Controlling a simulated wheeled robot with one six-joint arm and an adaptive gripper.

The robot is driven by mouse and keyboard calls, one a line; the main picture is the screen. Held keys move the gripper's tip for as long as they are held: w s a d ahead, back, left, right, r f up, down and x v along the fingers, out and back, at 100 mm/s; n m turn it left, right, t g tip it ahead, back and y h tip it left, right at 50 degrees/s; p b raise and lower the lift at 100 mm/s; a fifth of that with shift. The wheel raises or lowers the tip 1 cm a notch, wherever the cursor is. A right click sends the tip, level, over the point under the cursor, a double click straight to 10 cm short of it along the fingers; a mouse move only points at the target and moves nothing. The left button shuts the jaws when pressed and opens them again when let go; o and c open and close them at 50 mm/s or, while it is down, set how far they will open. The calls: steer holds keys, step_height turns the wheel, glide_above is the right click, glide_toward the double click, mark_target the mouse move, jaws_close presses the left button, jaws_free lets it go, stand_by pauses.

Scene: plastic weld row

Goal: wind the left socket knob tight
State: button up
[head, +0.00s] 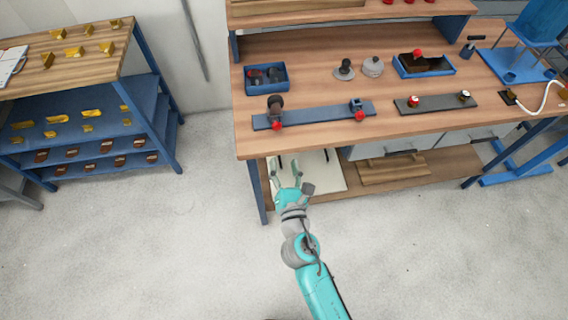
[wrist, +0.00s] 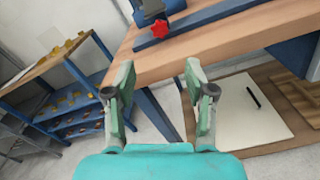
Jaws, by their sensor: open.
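A blue rail (head: 318,114) lies along the front of the workbench with a socket near each end. The left socket (head: 275,110) holds a dark grey part, and its red knob (head: 277,126) faces the front edge. My gripper (head: 284,168) is open and empty in front of the bench, below the top's edge. In the wrist view its fingers (wrist: 158,78) are spread wide, apart from the knob.
The bench top's front edge (head: 330,142) lies between my gripper and the rail. A lower shelf with a pale board (head: 325,173) is beneath. A blue bin (head: 266,78) stands behind the rail. A blue shelf unit (head: 150,100) is at left. The floor around my arm is clear.

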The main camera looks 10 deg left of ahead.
mark_target(277, 128)
steer(key=w+a+n, duration=0.1)
steer(key=w+n, duration=0.1)
steer(key=w, duration=0.2)
steer(key=w+a+n, duration=0.1)
steer(key=w+n, duration=0.1)
steer(key=w, duration=0.2)
steer(key=w+a+n, duration=0.1)
steer(key=w+n, duration=0.1)
steer(key=w, duration=0.1)
steer(key=shift+w+a+r, duration=0.15)
steer(key=shift+w+r, duration=0.05)
steer(key=shift+w, duration=0.2)
jaws_close()
